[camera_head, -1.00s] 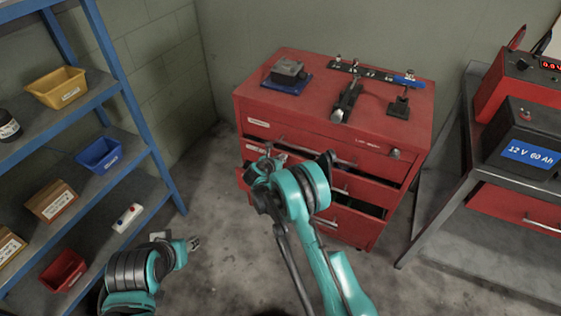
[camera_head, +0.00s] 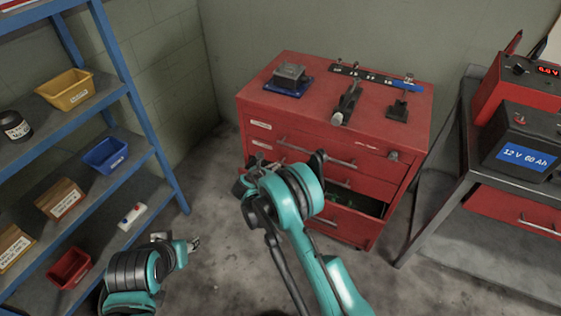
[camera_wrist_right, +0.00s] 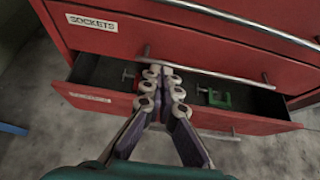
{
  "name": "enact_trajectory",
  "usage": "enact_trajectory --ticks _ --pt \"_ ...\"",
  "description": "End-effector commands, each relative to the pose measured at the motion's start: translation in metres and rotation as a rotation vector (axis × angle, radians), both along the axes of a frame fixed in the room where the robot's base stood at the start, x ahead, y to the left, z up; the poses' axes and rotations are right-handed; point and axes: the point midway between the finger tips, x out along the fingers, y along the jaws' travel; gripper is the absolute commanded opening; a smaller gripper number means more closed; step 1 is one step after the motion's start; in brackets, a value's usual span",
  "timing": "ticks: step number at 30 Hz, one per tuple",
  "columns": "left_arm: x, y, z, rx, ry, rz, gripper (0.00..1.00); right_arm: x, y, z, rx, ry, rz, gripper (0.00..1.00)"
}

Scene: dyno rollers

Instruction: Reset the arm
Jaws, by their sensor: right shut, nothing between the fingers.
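My right arm (camera_head: 315,260) reaches to the red drawer cabinet (camera_head: 320,127). My right gripper (camera_head: 262,160) is at the cabinet's front, partly hidden behind its own wrist. In the right wrist view the gripper (camera_wrist_right: 161,72) is shut with its fingertips together and empty. The fingertips are close to the left end of the bar handle (camera_wrist_right: 210,68) on the drawer labelled SOCKETS (camera_wrist_right: 92,21); I cannot tell whether they touch. Below it a drawer (camera_wrist_right: 250,122) stands open. My left gripper (camera_head: 193,243) is low at the lower left, away from the cabinet, too small to judge.
The open drawer holds a green clamp (camera_wrist_right: 219,98). Tools and a socket rail (camera_head: 375,76) lie on the cabinet top. A blue shelf rack (camera_head: 140,125) with bins stands left; a bench (camera_head: 480,160) with a battery (camera_head: 520,140) stands right. Bare floor lies between.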

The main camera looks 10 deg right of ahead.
Motion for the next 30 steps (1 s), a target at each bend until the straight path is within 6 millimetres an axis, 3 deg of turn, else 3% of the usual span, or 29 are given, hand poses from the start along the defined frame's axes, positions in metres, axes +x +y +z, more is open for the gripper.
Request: enact_trajectory --ticks 6,14,17,23,30 --pt "-0.001 0.000 0.010 0.000 0.000 0.000 0.39 -0.021 0.015 0.016 -0.002 0.000 0.002 0.00" --pt "0.000 0.000 0.011 0.000 0.000 0.000 0.39 -0.025 0.016 0.018 0.003 -0.002 -0.002 0.00" --pt "0.000 0.000 0.010 0.000 0.000 0.000 0.39 -0.027 0.012 0.029 0.047 -0.013 -0.027 0.00" --pt "0.000 0.000 0.011 0.000 0.000 0.000 0.39 -0.048 -0.015 0.090 0.332 -0.091 -0.201 0.00" --pt "0.000 0.000 0.011 0.000 0.000 0.000 0.39 -0.111 -0.053 0.167 0.777 -0.217 -0.521 0.00"
